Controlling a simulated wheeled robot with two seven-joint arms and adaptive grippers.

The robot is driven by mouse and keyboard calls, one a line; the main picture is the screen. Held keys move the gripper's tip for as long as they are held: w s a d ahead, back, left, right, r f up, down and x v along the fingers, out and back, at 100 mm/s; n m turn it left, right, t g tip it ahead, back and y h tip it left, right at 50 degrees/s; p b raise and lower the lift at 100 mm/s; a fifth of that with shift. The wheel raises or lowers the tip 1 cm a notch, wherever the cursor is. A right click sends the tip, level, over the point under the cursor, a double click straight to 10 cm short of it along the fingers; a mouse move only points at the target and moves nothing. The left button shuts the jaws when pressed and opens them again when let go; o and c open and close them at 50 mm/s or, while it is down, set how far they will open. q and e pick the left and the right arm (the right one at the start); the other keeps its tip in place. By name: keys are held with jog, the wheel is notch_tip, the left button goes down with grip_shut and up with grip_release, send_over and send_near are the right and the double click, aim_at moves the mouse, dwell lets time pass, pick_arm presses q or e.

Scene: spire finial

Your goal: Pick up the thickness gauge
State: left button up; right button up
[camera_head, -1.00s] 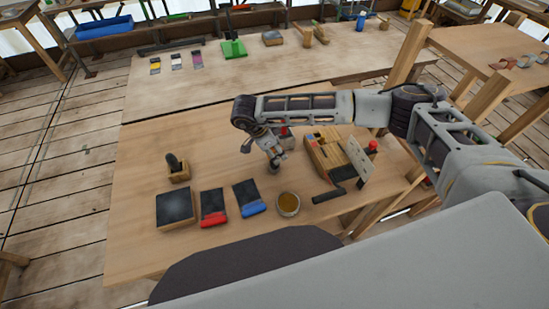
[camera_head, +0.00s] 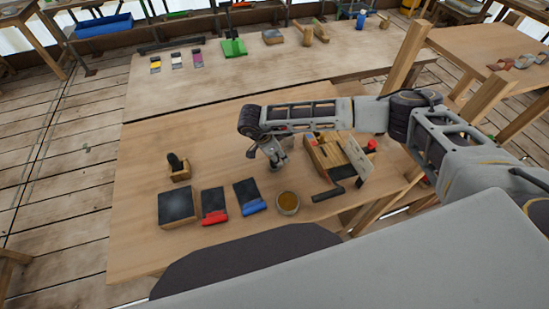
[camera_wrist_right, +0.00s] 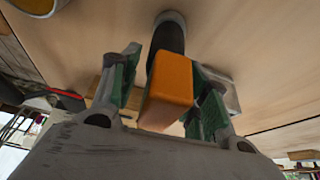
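In the right wrist view, an orange block (camera_wrist_right: 172,82) with a dark cylinder (camera_wrist_right: 168,38) and a pale round end behind it lies between my right fingers; I take it to be the thickness gauge, though its shape is only partly clear. My right gripper (camera_wrist_right: 165,92) is open around it, with a visible gap on the left finger's side. In the head view, my right gripper (camera_head: 275,165) is low over the middle of the near table, and the arm and gripper hide the gauge. My left gripper is in neither view.
A wooden block tool (camera_head: 325,155) with a red knob stands right of my gripper. A round amber-filled dish (camera_head: 288,203), a blue-edged pad (camera_head: 247,196), a red-edged pad (camera_head: 214,205) and a dark block (camera_head: 177,207) line the front.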

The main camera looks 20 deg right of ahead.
jog(key=c, duration=0.8)
jog(key=shift+r, duration=0.1)
jog(key=shift+r+b, duration=1.05)
jog(key=shift+r, duration=3.9)
